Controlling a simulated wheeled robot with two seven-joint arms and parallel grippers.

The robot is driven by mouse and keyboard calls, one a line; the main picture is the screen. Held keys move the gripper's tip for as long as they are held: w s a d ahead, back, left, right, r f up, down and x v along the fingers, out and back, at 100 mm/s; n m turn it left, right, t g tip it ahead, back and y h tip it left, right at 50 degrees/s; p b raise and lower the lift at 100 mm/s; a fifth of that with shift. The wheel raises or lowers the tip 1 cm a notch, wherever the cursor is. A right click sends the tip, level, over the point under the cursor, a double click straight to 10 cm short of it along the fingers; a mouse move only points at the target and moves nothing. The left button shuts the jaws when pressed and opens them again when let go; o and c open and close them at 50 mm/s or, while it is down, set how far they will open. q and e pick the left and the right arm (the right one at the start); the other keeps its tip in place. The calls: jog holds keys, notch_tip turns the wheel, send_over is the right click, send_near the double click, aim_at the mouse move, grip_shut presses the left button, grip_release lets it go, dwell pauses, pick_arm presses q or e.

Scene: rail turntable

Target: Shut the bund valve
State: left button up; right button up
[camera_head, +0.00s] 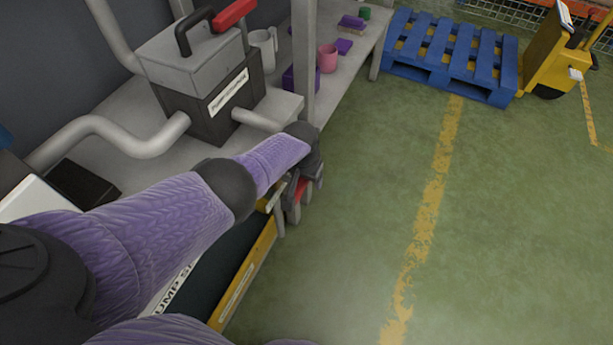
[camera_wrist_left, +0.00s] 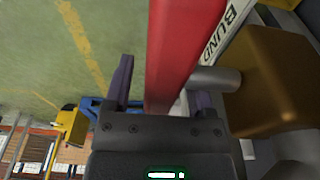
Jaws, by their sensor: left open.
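The bund valve has a long red lever (camera_wrist_left: 183,50) and a brass-coloured body (camera_wrist_left: 275,85) with a grey stem, beside a white label reading "BUND" (camera_wrist_left: 222,32). In the head view only a small red part (camera_head: 301,188) shows beside my left gripper (camera_head: 298,200), low at the bench's edge; my arm hides most of the valve. In the left wrist view my left gripper (camera_wrist_left: 164,92) is open. The lever appears between its two fingers, with a gap on the left finger's side. Contact on the right finger's side is unclear. My right gripper is not in view.
A grey pump box (camera_head: 205,95) with pipes and a red-handled lever (camera_head: 233,13) stands on the bench. A mug (camera_head: 263,48), a pink cup (camera_head: 328,58) and purple items are behind it. A blue pallet (camera_head: 450,55) and yellow truck (camera_head: 548,55) stand far off. The green floor is clear.

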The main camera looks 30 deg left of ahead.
pick_arm(q)
jog(key=r+p, duration=0.3)
jog(key=s+r+p, duration=0.1)
jog(key=r+p, duration=0.2)
jog(key=r, duration=0.1)
jog(key=r+p, duration=0.3)
jog(key=shift+s+r, duration=0.15)
jog(key=shift+s, duration=0.1)
jog(key=shift+f, duration=0.3)
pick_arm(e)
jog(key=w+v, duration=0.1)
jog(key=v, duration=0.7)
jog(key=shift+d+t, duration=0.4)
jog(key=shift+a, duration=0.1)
